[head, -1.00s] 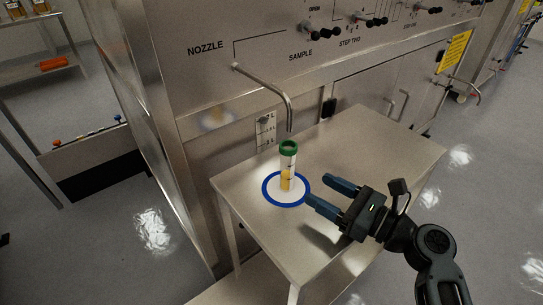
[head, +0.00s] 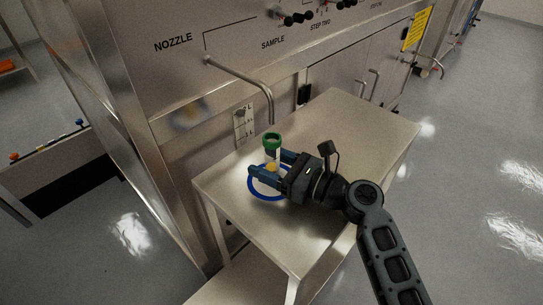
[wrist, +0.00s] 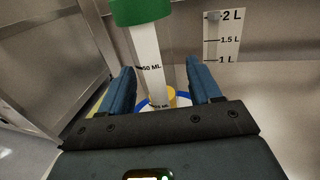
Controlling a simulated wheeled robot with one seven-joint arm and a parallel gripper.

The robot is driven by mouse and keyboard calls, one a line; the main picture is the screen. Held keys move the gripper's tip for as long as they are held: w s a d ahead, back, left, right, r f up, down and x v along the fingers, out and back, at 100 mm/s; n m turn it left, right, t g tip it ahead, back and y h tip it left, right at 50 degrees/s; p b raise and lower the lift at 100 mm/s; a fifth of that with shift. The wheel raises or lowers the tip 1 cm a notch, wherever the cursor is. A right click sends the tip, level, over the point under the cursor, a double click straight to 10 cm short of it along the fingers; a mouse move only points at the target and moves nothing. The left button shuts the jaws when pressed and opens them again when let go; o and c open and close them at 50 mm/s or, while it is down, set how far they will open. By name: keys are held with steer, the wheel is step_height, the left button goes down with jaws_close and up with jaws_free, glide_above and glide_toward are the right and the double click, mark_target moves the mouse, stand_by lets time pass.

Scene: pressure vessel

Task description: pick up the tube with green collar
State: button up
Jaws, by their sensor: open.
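The tube with green collar (head: 271,143) stands upright on a white disc with a blue ring (head: 254,191) on the metal table. It holds some yellow liquid low down. My gripper (head: 267,162) is open, with its two blue fingers on either side of the tube. In the wrist view the tube (wrist: 149,55) rises between the open fingers (wrist: 160,88), with gaps visible on both sides. The lower tube is partly hidden by my gripper in the head view.
A bent nozzle pipe (head: 250,80) comes from the steel panel and ends just above the tube. A volume scale (head: 244,124) is on the wall behind. The metal table (head: 350,130) is clear to the right.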

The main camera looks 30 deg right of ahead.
steer(key=shift+w+a, duration=0.3)
steer(key=shift+w, duration=0.25)
steer(key=shift+c, duration=0.4)
steer(key=c, duration=0.9)
steer(key=shift+r, duration=0.2)
steer(key=shift+c, duration=0.2)
steer(key=shift+r+p, duration=0.45)
steer(key=shift+p, duration=0.35)
steer(key=shift+r, duration=0.1)
